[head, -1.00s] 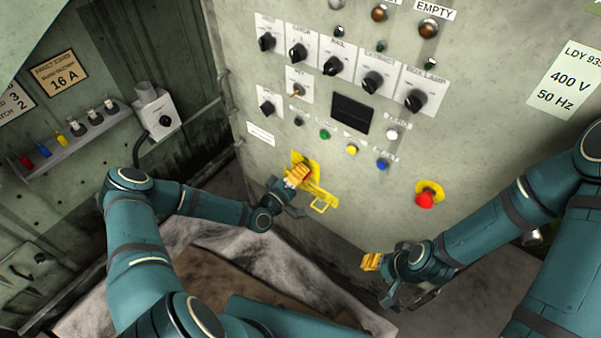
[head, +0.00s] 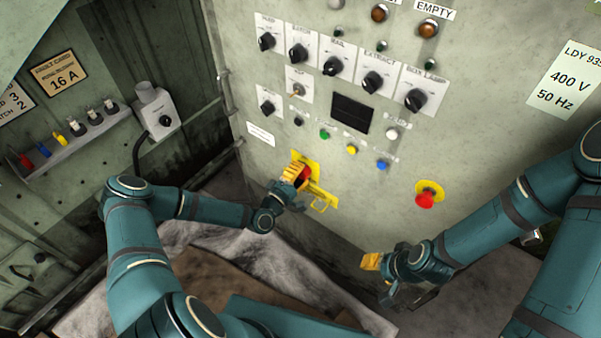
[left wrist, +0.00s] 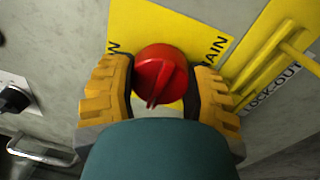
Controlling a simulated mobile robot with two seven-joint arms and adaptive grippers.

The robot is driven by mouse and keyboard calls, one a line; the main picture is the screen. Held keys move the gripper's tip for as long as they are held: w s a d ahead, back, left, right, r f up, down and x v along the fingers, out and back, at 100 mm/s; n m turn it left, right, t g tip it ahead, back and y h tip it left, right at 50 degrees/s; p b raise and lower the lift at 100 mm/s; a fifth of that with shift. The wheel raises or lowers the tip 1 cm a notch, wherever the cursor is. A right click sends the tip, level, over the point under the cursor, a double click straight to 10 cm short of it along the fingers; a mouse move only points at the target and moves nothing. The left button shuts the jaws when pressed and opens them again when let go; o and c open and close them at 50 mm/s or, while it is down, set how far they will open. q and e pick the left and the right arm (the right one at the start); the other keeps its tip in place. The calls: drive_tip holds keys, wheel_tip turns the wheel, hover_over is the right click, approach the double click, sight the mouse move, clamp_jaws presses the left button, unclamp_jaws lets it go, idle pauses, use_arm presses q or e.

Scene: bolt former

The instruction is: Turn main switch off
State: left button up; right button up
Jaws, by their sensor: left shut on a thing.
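The main switch is a red rotary knob (left wrist: 161,76) on a yellow plate (left wrist: 120,25) marked "MAIN" in the left wrist view. In the head view the red knob (head: 304,174) shows low on the cabinet front, partly covered by my gripper. My left gripper (head: 294,174) is at the knob; in the left wrist view its yellow fingers (left wrist: 160,88) are shut on the knob, one on each side. The knob's raised grip points down and slightly left in that view. My right gripper (head: 371,262) hangs low in front of the cabinet, away from the switch; its finger opening is unclear.
A yellow lock-out bracket (head: 320,197) sits just right of the knob. A red emergency button (head: 425,200) is further right. Several black selector knobs and coloured buttons are above on the cabinet (head: 270,160). A grey handle (left wrist: 42,150) shows at lower left in the wrist view.

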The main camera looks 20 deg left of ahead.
use_arm(q)
drive_tip(key=shift+f, duration=0.1)
drive_tip(key=o, duration=1.3)
drive_tip(key=shift+c, duration=0.2)
drive_tip(key=v, duration=1.2)
drive_tip(key=s+d+f+m+g, duration=0.3)
drive_tip(key=s+d+m+g, duration=0.2)
drive_tip(key=d+m+g, duration=0.65)
drive_tip(key=s+r+m+g+y, duration=0.2)
drive_tip(key=s+r+m+g, duration=0.1)
drive_tip(key=s, duration=0.3)
drive_tip(key=shift+s+a+r+g+y, duration=0.25)
drive_tip(key=shift+s+g+y, duration=0.1)
drive_tip(key=shift+g, duration=0.3)
